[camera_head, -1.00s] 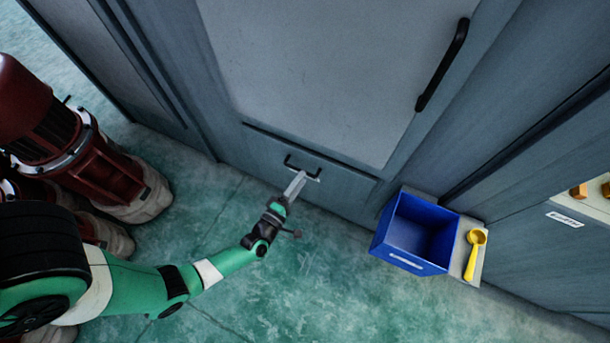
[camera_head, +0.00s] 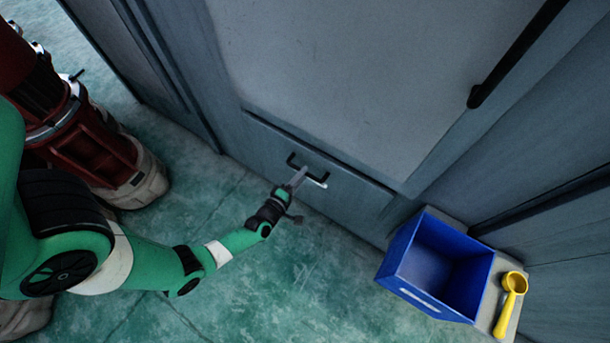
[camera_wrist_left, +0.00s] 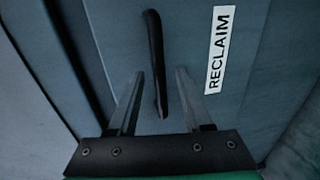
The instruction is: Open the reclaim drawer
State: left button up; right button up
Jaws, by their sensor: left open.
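The reclaim drawer (camera_head: 345,190) is a grey-blue panel low on the cabinet, flush with its front, so it appears closed. Its black bar handle (camera_head: 292,160) shows in the head view, and in the left wrist view the handle (camera_wrist_left: 154,50) runs up between the fingers. A white label reading RECLAIM (camera_wrist_left: 216,50) sits right of the handle. My left gripper (camera_head: 301,177) is at the handle; in the left wrist view its fingers (camera_wrist_left: 158,92) are apart, one on each side of the handle. I cannot tell whether they touch it. My right gripper is not in view.
A blue open bin (camera_head: 425,268) stands on the right, with a yellow scoop (camera_head: 510,300) on a ledge beside it. Red machinery (camera_head: 85,140) stands at the left. A larger black handle (camera_head: 515,55) is on the upper door. The green floor (camera_head: 290,290) in front is clear.

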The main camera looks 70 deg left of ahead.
pick_arm(q)
jog(key=shift+x, duration=1.25)
grip_shut()
jog(key=shift+r, duration=0.1)
dwell(0.3)
